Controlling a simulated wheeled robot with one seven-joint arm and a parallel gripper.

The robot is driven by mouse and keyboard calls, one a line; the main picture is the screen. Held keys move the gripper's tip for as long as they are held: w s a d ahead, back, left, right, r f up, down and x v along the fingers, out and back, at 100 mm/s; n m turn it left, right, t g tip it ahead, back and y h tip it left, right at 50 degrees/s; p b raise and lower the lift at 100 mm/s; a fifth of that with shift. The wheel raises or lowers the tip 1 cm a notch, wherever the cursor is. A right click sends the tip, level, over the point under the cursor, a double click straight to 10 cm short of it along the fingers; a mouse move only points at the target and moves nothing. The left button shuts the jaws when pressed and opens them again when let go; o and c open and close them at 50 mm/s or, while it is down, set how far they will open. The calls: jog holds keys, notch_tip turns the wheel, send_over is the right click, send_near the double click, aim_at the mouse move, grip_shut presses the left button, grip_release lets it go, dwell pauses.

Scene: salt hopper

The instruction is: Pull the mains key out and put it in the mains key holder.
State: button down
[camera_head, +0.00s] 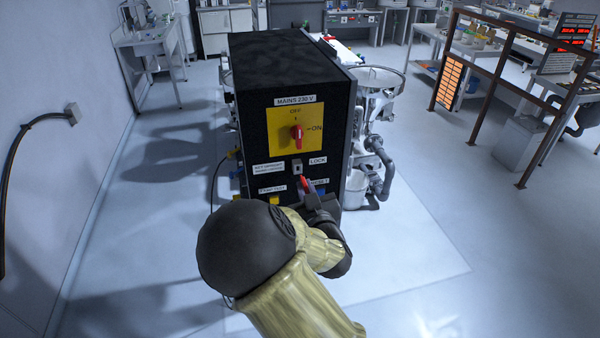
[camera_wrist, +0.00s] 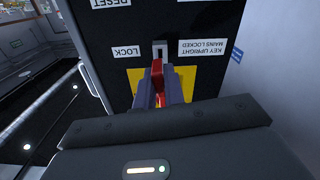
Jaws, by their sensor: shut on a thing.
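The mains key (camera_head: 304,183) is red. My gripper (camera_head: 312,196) is shut on it, in front of the black cabinet's face. In the wrist view, the red key (camera_wrist: 157,75) stands between my gripper's fingers (camera_wrist: 160,95). The grey lock plate (camera_head: 297,167), labelled LOCK, shows its dark slot just above the key; it also shows in the wrist view (camera_wrist: 160,48). I cannot tell whether the key's tip touches the lock. Below the lock, a small yellow part (camera_head: 274,200) sits under a white label too small to read. I cannot tell which part is the key holder.
The black cabinet (camera_head: 290,70) carries a yellow MAINS 230 V plate (camera_head: 281,118) with a red rotary switch (camera_head: 297,133) above the lock. Pipes (camera_head: 382,170) stand to its right. A brown railing (camera_head: 480,75) is farther right. The floor between cabinet and railing is clear.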

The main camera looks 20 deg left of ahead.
jog(key=w+d+f+m+t+h+b, duration=0.1)
jog(key=w+d+f+m+h, duration=0.1)
jog(key=d+f, duration=0.55)
jog(key=w+d+f+m+t+h+b, duration=0.1)
jog(key=w+d+f+m+h, duration=0.15)
jog(key=d+f, duration=0.5)
jog(key=s+d+f+m+h, duration=0.1)
jog(key=s+d+f+h, duration=0.1)
jog(key=d+f, duration=0.4)
jog(key=s+d+f+h+b, duration=0.1)
jog(key=s+d+f+h, duration=0.1)
jog(key=d+f, duration=0.5)
jog(key=d, duration=0.5)
jog(key=shift+s+m+t+h, duration=0.3)
jog(key=shift+s+m+h, duration=0.05)
jog(key=shift+w+a, duration=0.1)
